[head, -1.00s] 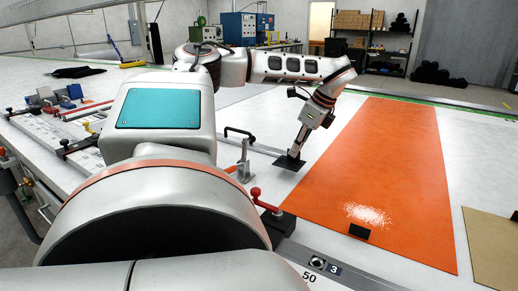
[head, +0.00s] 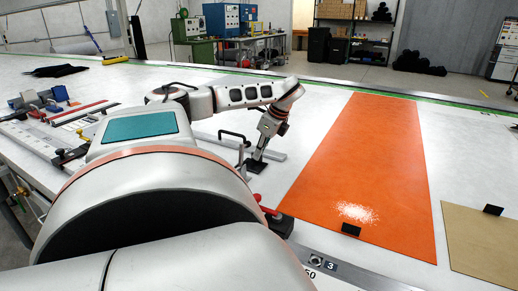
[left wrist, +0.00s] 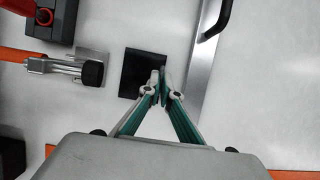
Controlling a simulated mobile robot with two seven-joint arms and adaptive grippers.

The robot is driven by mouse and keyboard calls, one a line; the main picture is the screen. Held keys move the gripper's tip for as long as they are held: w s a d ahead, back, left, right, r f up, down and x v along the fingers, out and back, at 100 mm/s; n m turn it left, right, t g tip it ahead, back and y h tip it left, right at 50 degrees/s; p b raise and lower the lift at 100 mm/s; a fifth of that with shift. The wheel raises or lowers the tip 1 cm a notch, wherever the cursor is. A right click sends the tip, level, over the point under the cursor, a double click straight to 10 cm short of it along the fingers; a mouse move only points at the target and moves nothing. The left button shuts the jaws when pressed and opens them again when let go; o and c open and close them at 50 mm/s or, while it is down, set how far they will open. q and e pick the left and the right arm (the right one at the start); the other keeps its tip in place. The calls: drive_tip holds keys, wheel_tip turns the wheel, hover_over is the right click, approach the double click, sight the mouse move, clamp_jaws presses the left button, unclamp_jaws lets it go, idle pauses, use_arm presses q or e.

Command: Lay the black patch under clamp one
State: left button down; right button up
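The black patch (head: 257,168) is at the tips of my left gripper (head: 253,157), low over the white table. In the left wrist view the gripper's fingertips (left wrist: 160,86) are nearly together at the right edge of the patch (left wrist: 140,72). A grey metal toggle clamp (left wrist: 60,68) with a black rubber tip (left wrist: 92,73) lies just left of the patch, apart from it. In the head view this clamp (head: 241,155) is partly hidden by my arm. I see no number on it. My right gripper is out of view.
A red-handled clamp (head: 268,210) stands at the table edge. A steel bar with a black handle (left wrist: 212,25) is right of the patch. An orange sheet (head: 360,150) and a tan sheet (head: 480,245) each carry another black patch.

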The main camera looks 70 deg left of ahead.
use_arm(q)
drive_tip(key=shift+f, duration=0.15)
drive_tip(key=c, duration=2.3)
unclamp_jaws()
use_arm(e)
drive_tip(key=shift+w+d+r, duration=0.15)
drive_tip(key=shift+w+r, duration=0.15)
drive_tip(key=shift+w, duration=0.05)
use_arm(q)
drive_tip(key=b+v, duration=0.1)
drive_tip(key=v, duration=0.3)
drive_tip(key=shift+w+r, duration=0.1)
drive_tip(key=shift+r, duration=0.15)
drive_tip(key=b+v, duration=0.1)
drive_tip(key=v, duration=0.6)
drive_tip(key=shift+d+r, duration=0.2)
drive_tip(key=shift+r, duration=0.1)
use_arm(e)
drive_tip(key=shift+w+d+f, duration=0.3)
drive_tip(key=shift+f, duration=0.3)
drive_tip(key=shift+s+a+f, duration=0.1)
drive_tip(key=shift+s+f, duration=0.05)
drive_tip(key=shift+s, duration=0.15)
